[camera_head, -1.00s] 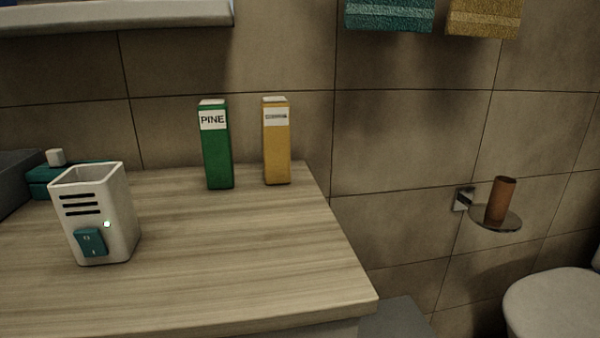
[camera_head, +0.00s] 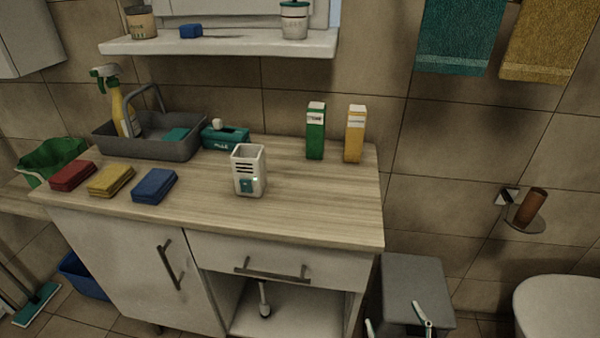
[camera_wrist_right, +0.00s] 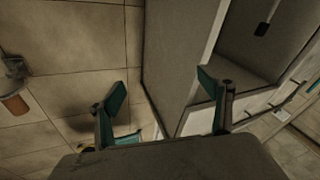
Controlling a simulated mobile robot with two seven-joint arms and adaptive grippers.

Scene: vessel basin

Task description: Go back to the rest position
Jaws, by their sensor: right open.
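My right gripper (camera_head: 397,320) shows at the bottom edge of the head view, in front of the grey box beside the cabinet. Only its teal-and-white fingertips are visible there. In the right wrist view my right gripper (camera_wrist_right: 160,88) has its two fingers spread wide with nothing between them. It is apart from the counter and its objects. My left gripper is in neither view.
A grey box (camera_head: 408,272) stands right of the cabinet (camera_head: 125,268). A toilet (camera_head: 560,305) is at far right.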

